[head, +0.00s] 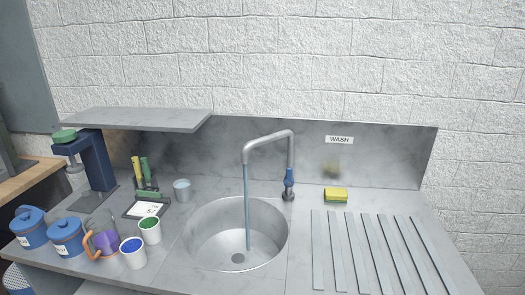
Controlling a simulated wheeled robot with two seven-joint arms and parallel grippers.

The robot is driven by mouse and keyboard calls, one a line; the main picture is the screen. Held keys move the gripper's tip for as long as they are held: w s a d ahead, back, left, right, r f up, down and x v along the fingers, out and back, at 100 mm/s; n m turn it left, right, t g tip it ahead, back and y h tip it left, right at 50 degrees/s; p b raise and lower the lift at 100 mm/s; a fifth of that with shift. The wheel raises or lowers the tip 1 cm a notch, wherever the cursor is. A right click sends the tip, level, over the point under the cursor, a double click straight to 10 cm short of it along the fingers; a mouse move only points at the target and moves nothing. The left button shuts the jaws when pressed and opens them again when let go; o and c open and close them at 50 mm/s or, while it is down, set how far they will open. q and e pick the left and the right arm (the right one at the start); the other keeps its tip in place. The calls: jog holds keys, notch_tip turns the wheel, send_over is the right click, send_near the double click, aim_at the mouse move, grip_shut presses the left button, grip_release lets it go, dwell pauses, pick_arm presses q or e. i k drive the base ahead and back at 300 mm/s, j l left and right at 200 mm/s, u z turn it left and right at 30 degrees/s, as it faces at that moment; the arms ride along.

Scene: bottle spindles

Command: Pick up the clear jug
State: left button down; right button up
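The clear jug (113,237) stands near the front left of the grey counter in the head view. It is see-through with an orange handle on its left side, and something purple shows in or through it. Blue-lidded tubs stand close on its left, and two white cups are close on its right, partly in front of it. It appears upright. Neither of my grippers is in view.
The two tubs (67,240) and white cups with blue (132,252) and green (149,230) contents crowd the jug. A scale (146,210), small clear cup (182,190) and dark blue stand (97,160) are behind. Water runs from the tap (268,142) into the round sink (205,240).

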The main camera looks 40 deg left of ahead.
aim_at(101, 228)
jog(key=u, duration=2.45)
